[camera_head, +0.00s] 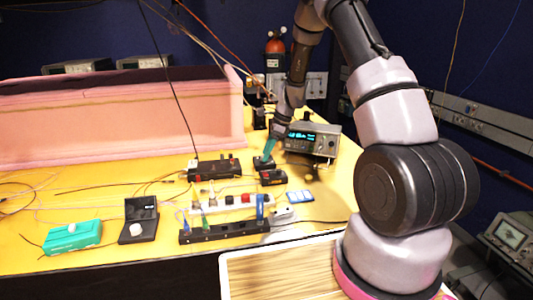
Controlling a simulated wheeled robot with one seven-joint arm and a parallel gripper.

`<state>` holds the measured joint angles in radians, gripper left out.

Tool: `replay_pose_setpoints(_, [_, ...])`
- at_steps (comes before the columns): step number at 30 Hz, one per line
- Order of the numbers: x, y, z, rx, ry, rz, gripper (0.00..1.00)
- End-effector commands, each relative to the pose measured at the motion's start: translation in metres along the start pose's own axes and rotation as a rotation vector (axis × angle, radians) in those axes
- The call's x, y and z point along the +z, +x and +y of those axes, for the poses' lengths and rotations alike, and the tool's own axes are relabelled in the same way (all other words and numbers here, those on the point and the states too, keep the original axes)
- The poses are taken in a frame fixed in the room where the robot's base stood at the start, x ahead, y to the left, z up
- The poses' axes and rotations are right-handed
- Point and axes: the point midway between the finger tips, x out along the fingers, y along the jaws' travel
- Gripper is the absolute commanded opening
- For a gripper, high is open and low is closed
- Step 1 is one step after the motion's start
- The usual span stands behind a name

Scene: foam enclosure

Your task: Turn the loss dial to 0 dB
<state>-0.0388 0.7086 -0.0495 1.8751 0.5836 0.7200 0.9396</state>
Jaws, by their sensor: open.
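My gripper (267,153), with teal fingers, reaches down at the back middle of the yellow table. Its fingertips are at a small black box (263,164); the fingers cover part of its top, and I cannot tell whether they touch it. The jaws are open. No dial scale or dB marking is readable from here, so I cannot tell which control is the loss dial or where it points. White knobs show on a green box (72,237) and on an open black case (138,222) at the front left.
A display instrument (313,140) stands just right of my gripper. Another black box (272,177) lies close in front, and a black unit (214,168) to the left. Power strips (225,231) and loose cables lie further forward. A pink foam enclosure (120,125) fills the back left.

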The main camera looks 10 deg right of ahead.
Motion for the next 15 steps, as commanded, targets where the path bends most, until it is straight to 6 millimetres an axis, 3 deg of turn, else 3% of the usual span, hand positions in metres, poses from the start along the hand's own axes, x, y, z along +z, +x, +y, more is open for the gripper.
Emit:
replay_pose_setpoints(10, [0.0001, 0.0051, 0.0001, 0.000, -0.001, 0.000, 0.64])
replay_pose_setpoints(11, [0.0001, 0.0050, 0.0001, 0.000, -0.001, 0.000, 0.56])
replay_pose_setpoints(15, [0.0001, 0.0049, 0.0001, 0.000, -0.001, 0.000, 0.03])
